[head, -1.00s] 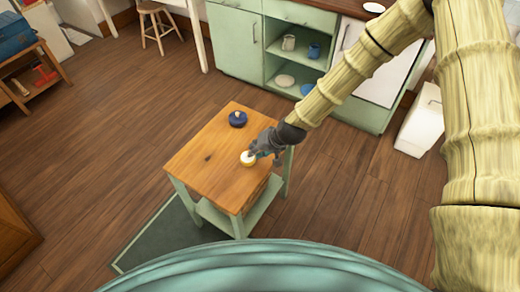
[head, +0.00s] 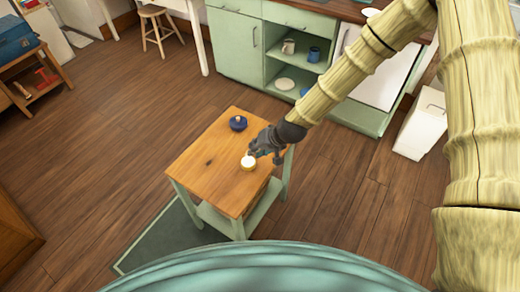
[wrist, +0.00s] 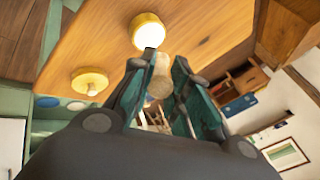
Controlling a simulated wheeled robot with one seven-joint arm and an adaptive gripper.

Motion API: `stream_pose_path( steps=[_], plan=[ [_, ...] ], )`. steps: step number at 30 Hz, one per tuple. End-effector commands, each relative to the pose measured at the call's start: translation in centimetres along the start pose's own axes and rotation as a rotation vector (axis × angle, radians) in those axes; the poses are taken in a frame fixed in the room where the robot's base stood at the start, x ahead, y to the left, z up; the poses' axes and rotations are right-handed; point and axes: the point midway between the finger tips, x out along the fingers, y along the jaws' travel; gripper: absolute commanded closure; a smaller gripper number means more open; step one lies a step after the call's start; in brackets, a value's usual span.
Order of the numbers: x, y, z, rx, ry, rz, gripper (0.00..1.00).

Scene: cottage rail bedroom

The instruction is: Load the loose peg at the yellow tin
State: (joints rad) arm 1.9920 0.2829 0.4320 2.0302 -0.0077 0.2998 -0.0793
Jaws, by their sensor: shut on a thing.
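A round yellow tin (head: 248,164) with a bright white top stands on the small wooden table, and it also shows at the top of the wrist view (wrist: 148,32). My gripper (head: 255,151) is just above and beside the tin. In the wrist view its teal fingers are shut on a short pale peg (wrist: 160,76), which looks apart from the tin.
A dark blue round pot (head: 238,123) with a small pale knob stands near the table's back corner. The wrist view shows a yellow disc (wrist: 90,80) with a pale upright piece; I cannot tell whether they match. The table's (head: 203,166) left side is clear.

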Motion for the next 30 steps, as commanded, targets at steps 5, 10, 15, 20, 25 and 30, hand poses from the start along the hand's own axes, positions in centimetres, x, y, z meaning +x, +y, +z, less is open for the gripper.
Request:
stream_pose_path(
  steps=[5,10,15,20,25,30],
  plan=[
    [-1.1,-0.6,-0.4,0.0,0.0,0.0,0.98],
    [-1.9,-1.1,-0.8,-0.001,0.001,0.0,0.98],
    [-2.6,-1.5,-1.0,0.0,0.001,0.0,0.98],
    [-2.6,-1.5,-1.0,0.0,0.0,0.0,0.98],
    [-2.6,-1.5,-1.0,0.0,0.0,0.0,0.98],
    [-2.6,-1.5,-1.0,0.0,0.0,0.0,0.98]
  ],
)
